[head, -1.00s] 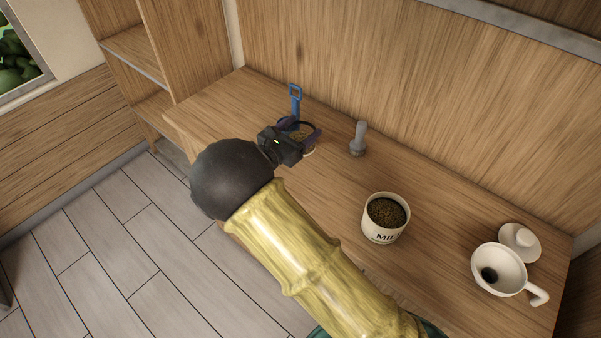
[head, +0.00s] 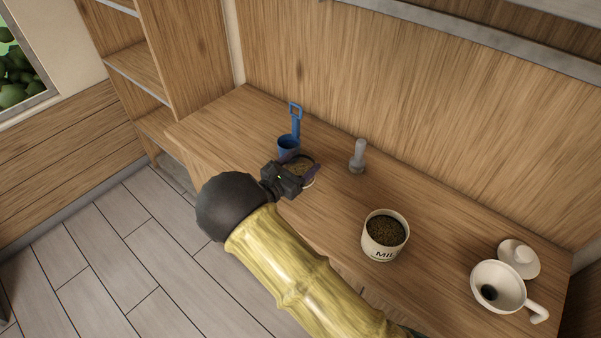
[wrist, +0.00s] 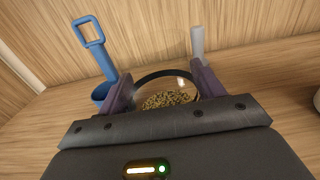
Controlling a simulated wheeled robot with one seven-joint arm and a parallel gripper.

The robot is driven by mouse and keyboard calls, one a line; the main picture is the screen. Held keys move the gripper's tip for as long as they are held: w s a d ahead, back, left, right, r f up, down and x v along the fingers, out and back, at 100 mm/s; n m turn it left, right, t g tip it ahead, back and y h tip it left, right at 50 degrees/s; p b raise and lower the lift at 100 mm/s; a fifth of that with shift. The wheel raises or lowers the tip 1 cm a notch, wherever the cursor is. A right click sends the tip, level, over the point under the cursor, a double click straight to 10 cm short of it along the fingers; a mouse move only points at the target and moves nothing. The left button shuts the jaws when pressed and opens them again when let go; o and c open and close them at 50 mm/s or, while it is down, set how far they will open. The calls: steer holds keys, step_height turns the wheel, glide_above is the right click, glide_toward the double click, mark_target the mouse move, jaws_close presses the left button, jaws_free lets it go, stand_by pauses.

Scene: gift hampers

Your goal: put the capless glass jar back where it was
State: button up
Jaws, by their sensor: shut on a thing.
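The capless glass jar (head: 302,165) is round and clear with a dark rim, and holds brownish grains. It is between the fingers of my gripper (head: 301,171), which is shut on it, near the counter's front edge left of centre. In the wrist view the jar (wrist: 168,97) shows between the two purple fingers (wrist: 160,88), open top visible. Its lower part is mostly hidden by my gripper, so I cannot tell whether it touches the counter.
A blue scoop (head: 288,144) stands just behind left of the jar, and a grey tamper-like tool (head: 358,158) behind right. A labelled white canister of grains (head: 384,238), a white funnel-like cup (head: 496,285) and a white lid (head: 519,258) stand right. The wooden counter (head: 215,125) is clear at left.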

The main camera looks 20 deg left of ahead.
mark_target(300, 173)
steer(key=shift+f+p, duration=0.4)
steer(key=shift+f, duration=1.6)
steer(key=shift+f, duration=0.2)
steer(key=o, duration=1.2)
steer(key=shift+c, duration=0.2)
steer(key=shift+r, duration=0.2)
steer(key=b+v, duration=0.3)
steer(key=v, duration=0.9)
